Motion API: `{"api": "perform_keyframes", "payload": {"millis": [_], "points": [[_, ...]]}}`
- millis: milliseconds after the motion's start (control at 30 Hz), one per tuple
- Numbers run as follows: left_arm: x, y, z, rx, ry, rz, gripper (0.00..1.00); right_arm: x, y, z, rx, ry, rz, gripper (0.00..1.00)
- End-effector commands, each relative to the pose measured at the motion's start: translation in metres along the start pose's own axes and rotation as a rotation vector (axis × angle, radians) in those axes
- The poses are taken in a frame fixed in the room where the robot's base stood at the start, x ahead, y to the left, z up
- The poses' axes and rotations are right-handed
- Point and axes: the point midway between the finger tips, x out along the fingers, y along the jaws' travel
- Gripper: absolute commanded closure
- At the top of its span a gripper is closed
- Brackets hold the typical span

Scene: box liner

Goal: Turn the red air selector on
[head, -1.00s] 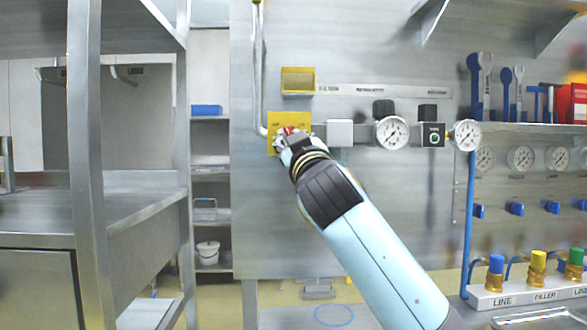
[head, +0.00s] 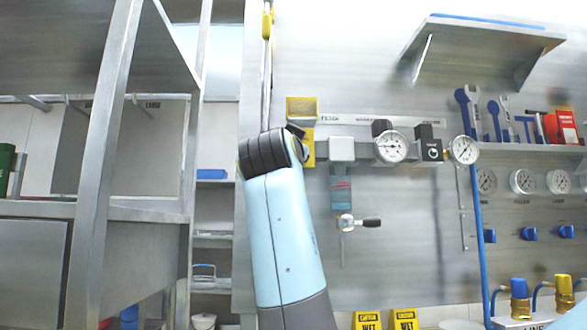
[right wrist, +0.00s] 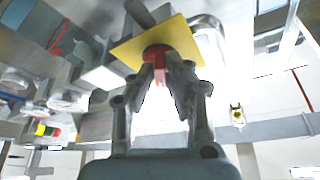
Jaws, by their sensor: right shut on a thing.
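The red air selector (right wrist: 155,55) sits on a yellow plate (right wrist: 181,38) in the right wrist view. My right gripper (right wrist: 160,76) is shut on its red handle, one finger on each side. In the head view, the yellow plate (head: 309,155) shows only in part at the left end of the metal rail. My right arm covers the red handle and the gripper there. My left gripper is not in view.
A gauge (head: 390,147) and a black regulator (head: 428,150) sit right of the plate on the rail. A small valve with a black handle (head: 371,222) is below. A steel rack (head: 115,150) stands at the left.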

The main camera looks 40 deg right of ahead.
Motion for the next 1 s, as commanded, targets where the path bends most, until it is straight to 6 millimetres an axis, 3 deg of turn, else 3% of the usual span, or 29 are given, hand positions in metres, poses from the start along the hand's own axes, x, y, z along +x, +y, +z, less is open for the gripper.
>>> {"api": "perform_keyframes", "payload": {"millis": [300,700,1000], "points": [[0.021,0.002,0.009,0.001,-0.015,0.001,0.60,0.000,-0.002,0.002,0.189,-0.001,0.078,1.00],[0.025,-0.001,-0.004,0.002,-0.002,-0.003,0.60,0.000,-0.003,0.000,0.276,-0.001,0.114,1.00],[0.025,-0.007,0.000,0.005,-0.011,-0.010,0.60,0.001,-0.003,-0.001,0.279,-0.001,0.115,1.00]]}}
